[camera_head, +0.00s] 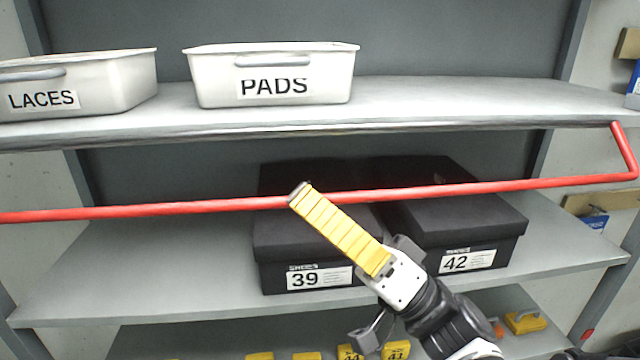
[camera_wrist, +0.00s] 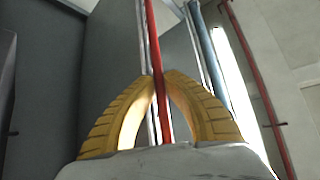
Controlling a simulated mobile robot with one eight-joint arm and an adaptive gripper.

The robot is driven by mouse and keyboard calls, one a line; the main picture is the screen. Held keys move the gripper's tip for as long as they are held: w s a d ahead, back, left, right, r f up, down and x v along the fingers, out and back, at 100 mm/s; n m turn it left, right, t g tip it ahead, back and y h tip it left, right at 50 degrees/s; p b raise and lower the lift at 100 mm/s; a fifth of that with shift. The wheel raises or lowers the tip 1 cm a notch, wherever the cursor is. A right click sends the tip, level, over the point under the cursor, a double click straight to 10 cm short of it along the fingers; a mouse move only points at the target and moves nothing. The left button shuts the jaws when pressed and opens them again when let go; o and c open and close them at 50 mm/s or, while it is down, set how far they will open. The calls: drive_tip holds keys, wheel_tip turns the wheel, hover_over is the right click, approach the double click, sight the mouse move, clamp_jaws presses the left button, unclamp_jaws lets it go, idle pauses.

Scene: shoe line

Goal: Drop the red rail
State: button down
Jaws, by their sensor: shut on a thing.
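The red rail (camera_head: 440,191) runs across the front of the shelving in the head view, below the upper shelf's front edge. Its right end bends up to that edge. Its left end runs out of the picture. My gripper (camera_head: 300,194) reaches up from the lower right, with its yellow fingertips at the rail's middle. In the wrist view the rail (camera_wrist: 152,45) passes between the two curved yellow fingers of my gripper (camera_wrist: 158,76), which are closed around it at their tips.
White bins marked LACES (camera_head: 115,90) and PADS (camera_head: 210,85) stand on the upper shelf (camera_head: 440,95). Black shoe boxes marked 39 (camera_head: 275,245) and 42 (camera_head: 490,225) sit on the shelf (camera_head: 150,270) behind the rail. Yellow items (camera_head: 526,322) lie on the lowest shelf.

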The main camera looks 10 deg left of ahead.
drive_tip(key=shift+s+r, duration=0.15)
drive_tip(key=shift+r, duration=0.1)
idle(0.4)
drive_tip(key=c, duration=1.5)
unclamp_jaws()
drive_tip(key=shift+o, duration=0.2)
drive_tip(key=v, duration=1.2)
